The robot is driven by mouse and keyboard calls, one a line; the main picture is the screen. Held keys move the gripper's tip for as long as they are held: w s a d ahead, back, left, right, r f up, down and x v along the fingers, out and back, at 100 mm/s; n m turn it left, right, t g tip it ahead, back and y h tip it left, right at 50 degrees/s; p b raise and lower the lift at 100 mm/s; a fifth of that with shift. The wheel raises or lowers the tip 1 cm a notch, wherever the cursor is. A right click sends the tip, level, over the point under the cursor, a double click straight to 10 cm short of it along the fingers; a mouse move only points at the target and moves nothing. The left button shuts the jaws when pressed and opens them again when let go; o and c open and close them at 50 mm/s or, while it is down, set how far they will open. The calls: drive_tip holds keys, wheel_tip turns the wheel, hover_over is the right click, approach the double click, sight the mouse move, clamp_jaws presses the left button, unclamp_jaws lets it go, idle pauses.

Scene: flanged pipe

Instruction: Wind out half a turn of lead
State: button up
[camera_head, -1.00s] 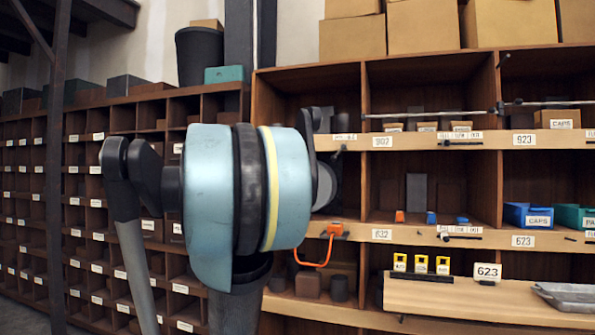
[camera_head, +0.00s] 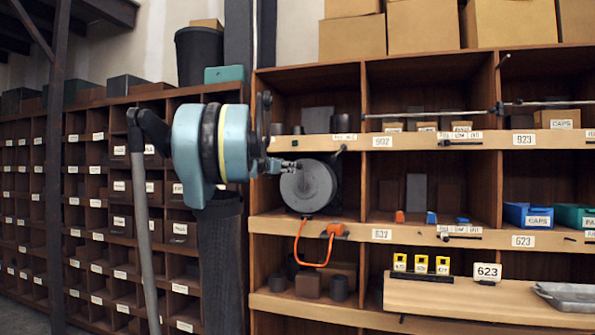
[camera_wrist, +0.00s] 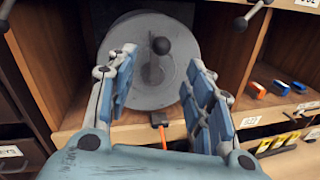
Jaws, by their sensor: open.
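A grey reel (camera_head: 308,190) stands in a shelf compartment, its round face towards me. In the wrist view the reel (camera_wrist: 143,85) fills the top middle, with a dark round knob (camera_wrist: 160,45) standing out from its face. An orange lead (camera_head: 299,250) hangs in a loop below the reel from an orange end piece (camera_head: 335,229) at the shelf edge; an orange piece (camera_wrist: 158,119) also shows in the wrist view. My gripper (camera_wrist: 161,60) is open, its blue fingers left and right of the knob in the picture. I cannot tell whether either finger touches it.
Wooden walls flank the reel's compartment. A thin rod with a dark ball end (camera_head: 338,149) juts out above right of the reel. Yellow labelled clips (camera_head: 421,264) stand on a wooden board (camera_head: 460,296) at right.

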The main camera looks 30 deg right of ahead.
sight(299, 166)
drive_tip(key=x, duration=1.2)
drive_tip(key=shift+d, duration=0.1)
drive_tip(key=shift+w, duration=0.1)
clamp_jaws()
